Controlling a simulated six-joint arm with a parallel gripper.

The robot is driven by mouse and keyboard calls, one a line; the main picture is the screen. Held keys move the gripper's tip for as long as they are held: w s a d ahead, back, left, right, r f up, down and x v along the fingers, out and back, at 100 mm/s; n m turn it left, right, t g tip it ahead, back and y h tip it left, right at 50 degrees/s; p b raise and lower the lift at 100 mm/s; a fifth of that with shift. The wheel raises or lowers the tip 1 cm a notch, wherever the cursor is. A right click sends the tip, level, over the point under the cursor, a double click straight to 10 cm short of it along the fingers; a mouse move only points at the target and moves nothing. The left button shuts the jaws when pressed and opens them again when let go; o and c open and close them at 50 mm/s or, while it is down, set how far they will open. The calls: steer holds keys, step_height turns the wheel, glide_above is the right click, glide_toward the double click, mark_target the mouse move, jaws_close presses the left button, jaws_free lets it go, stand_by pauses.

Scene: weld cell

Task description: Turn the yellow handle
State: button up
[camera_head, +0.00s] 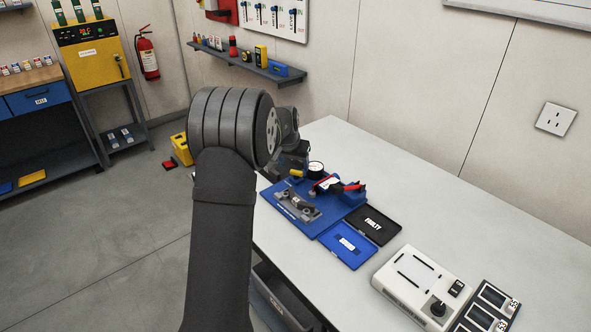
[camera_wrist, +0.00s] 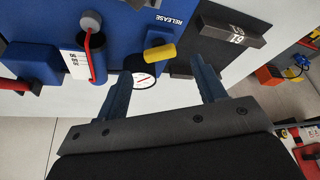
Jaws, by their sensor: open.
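The yellow handle (camera_wrist: 160,54) sticks out from a dark mount on the blue fixture (camera_wrist: 135,30) in the wrist view, near a "RELEASE" label. In the head view the handle (camera_head: 297,172) is a small yellow spot beside the white dial gauge (camera_head: 316,168). My gripper (camera_wrist: 160,66) is open and empty. Its two fingers point toward the fixture, and the handle lies in the gap between the fingertips. I cannot tell whether either finger touches it. In the head view my arm hides much of the gripper.
A red-handled part (camera_head: 340,185) sits on the fixture close by. Black "FAULTY" (camera_head: 373,224) and blue (camera_head: 347,245) trays lie in front, with a white control box (camera_head: 420,285) farther right. The table (camera_head: 440,190) is bare toward the wall.

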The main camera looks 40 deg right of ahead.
mark_target(296, 172)
steer(key=shift+x, duration=2.05)
steer(key=shift+c, duration=0.2)
steer(key=c, duration=0.9)
